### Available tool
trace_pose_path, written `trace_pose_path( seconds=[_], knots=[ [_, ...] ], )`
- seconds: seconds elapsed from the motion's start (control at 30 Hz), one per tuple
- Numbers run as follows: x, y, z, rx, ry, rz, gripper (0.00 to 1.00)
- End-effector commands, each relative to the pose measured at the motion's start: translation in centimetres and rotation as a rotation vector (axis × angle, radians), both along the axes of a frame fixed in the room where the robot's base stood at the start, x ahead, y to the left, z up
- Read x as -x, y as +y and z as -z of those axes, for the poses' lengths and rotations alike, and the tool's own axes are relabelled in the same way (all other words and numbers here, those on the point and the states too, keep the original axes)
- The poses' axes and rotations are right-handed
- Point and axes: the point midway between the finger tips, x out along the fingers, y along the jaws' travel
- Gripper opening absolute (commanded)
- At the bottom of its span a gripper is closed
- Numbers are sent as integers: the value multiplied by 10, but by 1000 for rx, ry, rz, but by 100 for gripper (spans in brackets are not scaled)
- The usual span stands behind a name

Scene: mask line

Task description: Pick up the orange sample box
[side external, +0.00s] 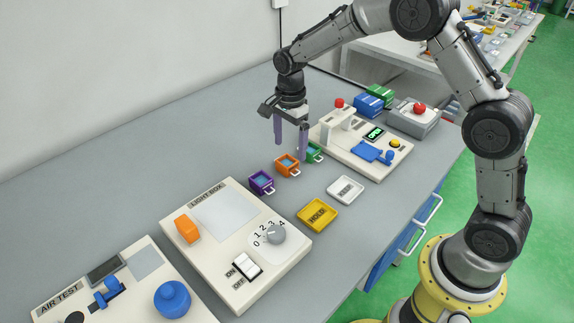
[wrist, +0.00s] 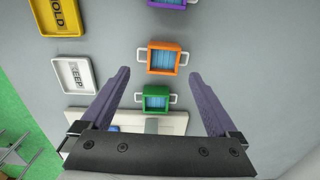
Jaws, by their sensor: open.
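The orange sample box (side external: 287,166) is a small open box with white handles and a blue inside, on the grey bench between a purple box and a green box. It also shows in the wrist view (wrist: 163,59), upright on the bench beyond my fingertips. My gripper (side external: 291,150) is open and empty above the bench, close to the orange and green boxes. In the wrist view its purple fingers (wrist: 160,75) are spread wide, with the green box between them and the orange box just ahead of the tips.
The purple box (side external: 262,182) and green box (side external: 313,152) stand close on either side. A yellow HOLD tray (side external: 317,215) and a white KEEP tray (side external: 345,190) lie nearby. The light box (side external: 290,248) carries an orange block (side external: 187,229). Another station (side external: 345,148) stands behind the green box.

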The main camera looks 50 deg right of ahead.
Motion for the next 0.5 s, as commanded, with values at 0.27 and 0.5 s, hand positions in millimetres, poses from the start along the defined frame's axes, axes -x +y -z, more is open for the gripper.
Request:
trace_pose_path(
  seconds=[0.27, 0.5],
  knots=[
    [-4, 0, 39, 0, 3, 0, 95],
    [-4, 0, 46, 0, 1, 0, 95]
  ],
)
